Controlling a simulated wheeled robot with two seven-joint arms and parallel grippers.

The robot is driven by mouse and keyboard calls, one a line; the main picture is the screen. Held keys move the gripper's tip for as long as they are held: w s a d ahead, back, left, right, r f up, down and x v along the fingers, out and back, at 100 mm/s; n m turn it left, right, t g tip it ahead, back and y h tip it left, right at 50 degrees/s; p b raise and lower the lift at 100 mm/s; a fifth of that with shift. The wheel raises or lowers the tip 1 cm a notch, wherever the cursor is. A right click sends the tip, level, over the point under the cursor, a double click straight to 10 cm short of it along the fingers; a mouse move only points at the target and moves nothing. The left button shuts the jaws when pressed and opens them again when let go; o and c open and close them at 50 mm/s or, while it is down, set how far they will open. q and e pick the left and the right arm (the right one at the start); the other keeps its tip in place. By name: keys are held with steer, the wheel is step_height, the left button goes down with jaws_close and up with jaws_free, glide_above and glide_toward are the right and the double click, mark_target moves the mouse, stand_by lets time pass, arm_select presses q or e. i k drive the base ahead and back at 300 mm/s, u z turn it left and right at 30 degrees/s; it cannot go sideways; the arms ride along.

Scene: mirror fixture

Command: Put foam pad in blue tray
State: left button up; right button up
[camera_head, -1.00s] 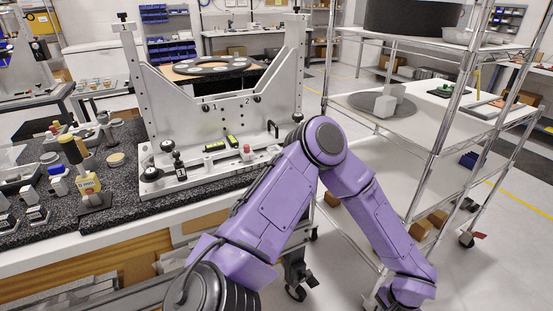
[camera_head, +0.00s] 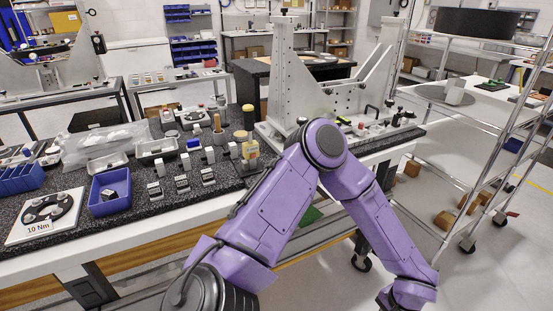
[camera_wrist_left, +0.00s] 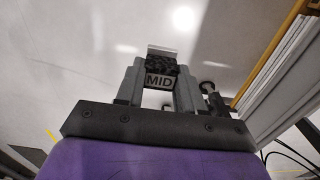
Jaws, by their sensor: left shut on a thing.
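My left gripper (camera_wrist_left: 160,88) is shut on a small block (camera_wrist_left: 161,66) with a black textured part and a white "MID" label, in the left wrist view. I cannot tell for sure that this block is the foam pad. The gripper is over pale floor, away from the bench, and is outside the head view. In the head view a blue tray (camera_head: 96,202) sits on the speckled bench top at the left, with a small dark and white piece inside it. My right gripper is in neither view.
A white "10 Nm" plate (camera_head: 44,216) lies left of the tray, near a divided blue bin (camera_head: 20,180). Several small labelled blocks (camera_head: 181,184) stand to its right. A grey metal fixture (camera_head: 290,85) stands farther right. A wire shelf cart (camera_head: 470,130) is at the right.

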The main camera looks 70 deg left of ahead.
mark_target(115, 189)
steer(key=k, duration=1.45)
steer(key=u, duration=1.95)
